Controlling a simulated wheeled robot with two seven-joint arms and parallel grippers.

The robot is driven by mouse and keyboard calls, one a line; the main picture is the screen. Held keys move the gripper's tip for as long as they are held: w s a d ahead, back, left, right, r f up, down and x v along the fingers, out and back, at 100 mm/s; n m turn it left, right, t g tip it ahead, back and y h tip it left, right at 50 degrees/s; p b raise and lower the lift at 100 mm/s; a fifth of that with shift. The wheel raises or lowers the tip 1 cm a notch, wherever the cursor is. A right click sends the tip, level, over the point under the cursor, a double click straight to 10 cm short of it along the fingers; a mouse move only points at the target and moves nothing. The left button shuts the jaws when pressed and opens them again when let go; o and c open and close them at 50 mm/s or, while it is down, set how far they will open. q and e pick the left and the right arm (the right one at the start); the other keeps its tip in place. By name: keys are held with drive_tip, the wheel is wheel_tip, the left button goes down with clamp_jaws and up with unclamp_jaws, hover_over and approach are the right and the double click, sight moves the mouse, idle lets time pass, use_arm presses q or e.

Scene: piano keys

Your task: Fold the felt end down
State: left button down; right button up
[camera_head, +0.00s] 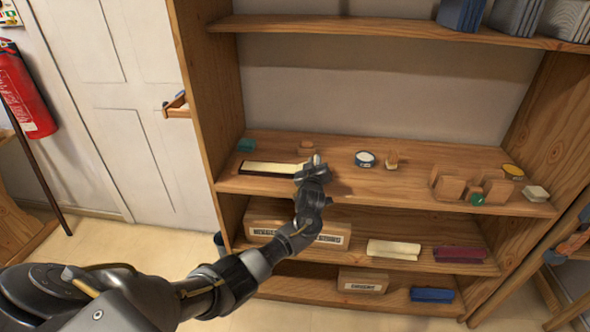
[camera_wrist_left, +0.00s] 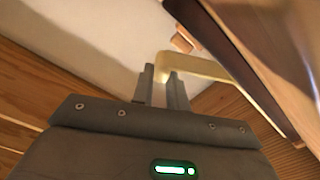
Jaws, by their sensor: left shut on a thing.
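A pale cream felt strip (camera_head: 272,168) lies along a dark-edged block (camera_head: 248,173) on the middle shelf. My left gripper (camera_head: 314,164) is at the strip's right end and covers part of it. In the left wrist view the felt (camera_wrist_left: 203,66) looks pale yellow and bends sharply near my fingers. My left gripper (camera_wrist_left: 161,71) is shut on the felt's end there. The dark side of the block (camera_wrist_left: 252,75) runs past on the right. My right gripper is not in view.
On the same shelf (camera_head: 350,197) stand a teal block (camera_head: 246,144), a small wooden block (camera_head: 306,147), a round blue-rimmed tin (camera_head: 365,159) and wooden pieces (camera_head: 455,187) at the right. The shelf front right of my gripper is clear.

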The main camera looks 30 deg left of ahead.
use_arm(q)
drive_tip(key=c, duration=1.5)
unclamp_jaws()
drive_tip(key=shift+o, duration=0.6)
drive_tip(key=v, duration=1)
drive_tip(key=shift+s+d+b, duration=0.2)
drive_tip(key=shift+s+b, duration=0.15)
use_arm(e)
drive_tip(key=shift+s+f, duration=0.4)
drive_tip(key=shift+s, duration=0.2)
